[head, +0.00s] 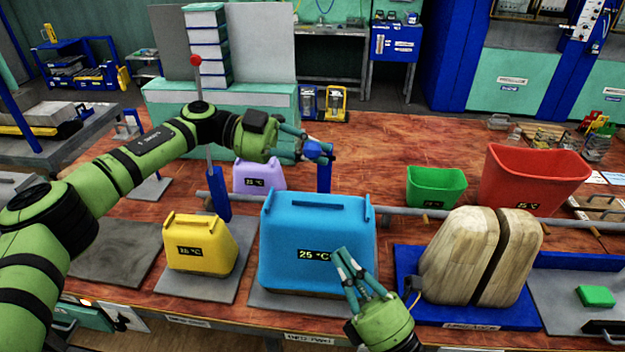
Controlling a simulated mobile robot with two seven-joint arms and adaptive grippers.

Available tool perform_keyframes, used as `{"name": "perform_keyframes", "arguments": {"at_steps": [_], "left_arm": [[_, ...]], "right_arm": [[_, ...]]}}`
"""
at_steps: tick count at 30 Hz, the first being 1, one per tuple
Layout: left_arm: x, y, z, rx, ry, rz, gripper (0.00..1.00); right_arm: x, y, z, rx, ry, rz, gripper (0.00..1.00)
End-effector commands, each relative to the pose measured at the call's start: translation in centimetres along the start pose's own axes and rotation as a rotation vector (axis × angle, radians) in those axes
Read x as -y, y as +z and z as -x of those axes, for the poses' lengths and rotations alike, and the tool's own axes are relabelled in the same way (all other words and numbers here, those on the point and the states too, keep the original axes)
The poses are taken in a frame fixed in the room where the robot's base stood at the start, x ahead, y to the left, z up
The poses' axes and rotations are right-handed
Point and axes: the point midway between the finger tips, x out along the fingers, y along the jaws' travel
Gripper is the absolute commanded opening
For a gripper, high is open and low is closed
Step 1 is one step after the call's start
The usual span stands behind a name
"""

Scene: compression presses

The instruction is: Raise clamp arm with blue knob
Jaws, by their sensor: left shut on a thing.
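The blue knob (317,149) is behind and above the large blue container, with a blue upright post (324,176) just below it. My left gripper (308,148) reaches in from the left, level with the knob, and is shut on it; its fingers hide part of the knob. The clamp arm itself is hard to make out behind the gripper. My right gripper (343,268) is low in front of the blue container (315,228), pointing up toward its 25 °C label. Whether its fingers are parted is unclear.
A red knob (196,61) tops an upright rod beside my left forearm. A yellow container (200,243) and a purple one (259,175) stand left. Wooden blocks (465,253) sit on a blue tray at right. Green (436,187) and red (530,180) bins stand behind a grey bar (400,211).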

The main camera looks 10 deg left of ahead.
Motion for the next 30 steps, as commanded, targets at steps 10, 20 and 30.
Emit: {"name": "perform_keyframes", "arguments": {"at_steps": [10,20,30], "left_arm": [[0.1,0.0,0.1,0.002,-0.002,0.0,0.0],[0.1,0.0,0.0,0.002,-0.002,0.0,0.0],[0.1,0.0,0.1,0.002,-0.002,0.0,0.0]], "right_arm": [[-2.1,0.1,-4.1,-0.01,0.056,0.056,0.0],[-2.4,-0.1,-11.0,-0.01,0.052,0.055,0.0],[-2.5,2.6,-13.3,-0.011,0.049,0.054,0.0]]}}
